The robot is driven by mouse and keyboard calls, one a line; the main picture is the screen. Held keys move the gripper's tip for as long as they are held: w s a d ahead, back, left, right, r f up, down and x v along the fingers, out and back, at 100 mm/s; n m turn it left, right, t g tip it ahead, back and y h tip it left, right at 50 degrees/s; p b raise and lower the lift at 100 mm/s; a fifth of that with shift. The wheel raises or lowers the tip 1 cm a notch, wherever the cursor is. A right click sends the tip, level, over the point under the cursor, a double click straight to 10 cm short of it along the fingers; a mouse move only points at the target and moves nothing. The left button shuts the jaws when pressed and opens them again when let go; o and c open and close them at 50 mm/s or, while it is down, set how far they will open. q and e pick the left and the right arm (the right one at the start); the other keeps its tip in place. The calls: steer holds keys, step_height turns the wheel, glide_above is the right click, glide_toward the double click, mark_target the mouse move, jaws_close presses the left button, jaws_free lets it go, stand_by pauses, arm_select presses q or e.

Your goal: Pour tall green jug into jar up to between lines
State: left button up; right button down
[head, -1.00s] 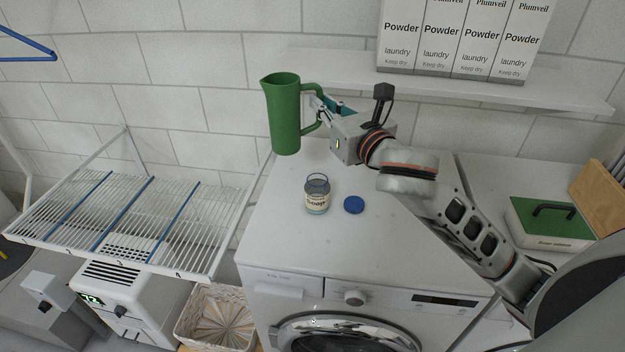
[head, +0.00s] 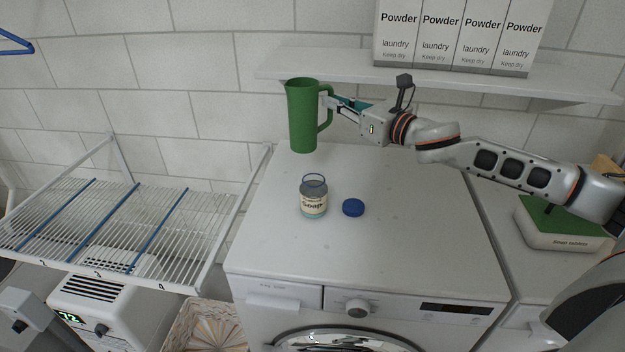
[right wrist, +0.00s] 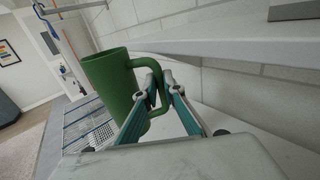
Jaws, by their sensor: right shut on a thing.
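The tall green jug (head: 302,118) is upright at the back of the washing machine's white top in the head view. I cannot tell whether its base touches the top. My right gripper (head: 330,101) is shut on the jug's handle from the right. In the right wrist view the fingers (right wrist: 160,88) close around the handle of the jug (right wrist: 110,85). The glass jar (head: 313,198), labelled "Soap", stands open in front of the jug. Its label hides part of its contents, and I cannot make out the lines. My left gripper is not in view.
A blue lid (head: 353,207) lies right of the jar. A shelf (head: 440,88) with powder boxes (head: 455,35) hangs above the arm. A drying rack (head: 120,225) is on the left and a green-topped box (head: 560,222) on the right. The front of the machine top is clear.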

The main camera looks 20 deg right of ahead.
arm_select(q)
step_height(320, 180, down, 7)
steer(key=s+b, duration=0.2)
steer(key=b, duration=0.3)
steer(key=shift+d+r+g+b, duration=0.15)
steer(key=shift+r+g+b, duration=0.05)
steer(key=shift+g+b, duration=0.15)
arm_select(e)
steer(key=w+d+f+n+g+y, duration=0.1)
steer(key=d+f+y, duration=0.3)
steer(key=d+f, duration=0.8)
steer(key=shift+w+f+n+g, duration=0.2)
steer(key=shift+f+n+g, duration=0.45)
steer(key=shift+n, duration=0.25)
